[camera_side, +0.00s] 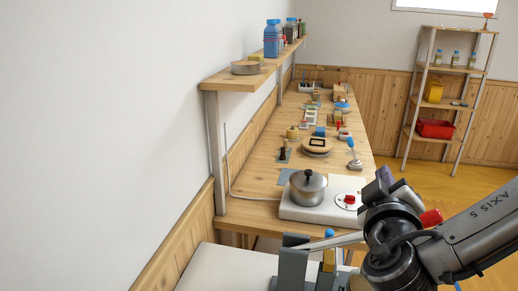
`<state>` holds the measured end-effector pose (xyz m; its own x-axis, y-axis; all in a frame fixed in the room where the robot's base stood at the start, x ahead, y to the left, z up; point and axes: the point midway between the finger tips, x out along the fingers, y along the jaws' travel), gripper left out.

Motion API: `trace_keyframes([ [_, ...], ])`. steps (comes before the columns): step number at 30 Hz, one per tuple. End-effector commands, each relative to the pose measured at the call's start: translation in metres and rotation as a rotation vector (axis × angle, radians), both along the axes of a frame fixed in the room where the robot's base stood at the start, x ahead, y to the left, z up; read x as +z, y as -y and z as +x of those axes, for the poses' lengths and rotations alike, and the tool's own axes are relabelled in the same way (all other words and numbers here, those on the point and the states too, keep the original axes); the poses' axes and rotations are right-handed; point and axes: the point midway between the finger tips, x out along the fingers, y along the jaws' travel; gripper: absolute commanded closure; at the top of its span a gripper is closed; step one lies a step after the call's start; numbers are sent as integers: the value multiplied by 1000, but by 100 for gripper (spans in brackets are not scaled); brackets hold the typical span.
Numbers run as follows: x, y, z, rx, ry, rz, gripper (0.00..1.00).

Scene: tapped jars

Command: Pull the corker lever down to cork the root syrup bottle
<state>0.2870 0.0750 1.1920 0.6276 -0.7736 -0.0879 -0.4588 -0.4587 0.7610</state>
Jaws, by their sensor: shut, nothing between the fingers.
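A grey upright frame (293,266) with a pale bar (338,241) running right from it stands at the bottom centre in the side view. It looks like the corker and its lever. A yellow part and a small blue knob (329,233) show beside the bar. I cannot make out the root syrup bottle there. My gripper (384,187) is by the dark wrist, just right of and above the bar. It looks shut and empty, but its fingertips are not clear. My wrist covers the bar's right end, so I cannot tell whether they touch.
A steel pot (308,191) with a lid sits on a white hotplate (287,211) behind. The long wooden bench (254,209) beyond holds several small items. A white surface (215,268) at the lower left is clear.

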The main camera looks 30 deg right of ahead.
Motion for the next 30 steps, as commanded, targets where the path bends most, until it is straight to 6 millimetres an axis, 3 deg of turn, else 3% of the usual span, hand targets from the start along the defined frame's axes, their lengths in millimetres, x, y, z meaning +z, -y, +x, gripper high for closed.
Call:
trace_keyframes([
  [15,36,-61,61,-2,-207,-207,100],
  [30,39,-115,115,-1,-475,-475,100],
])
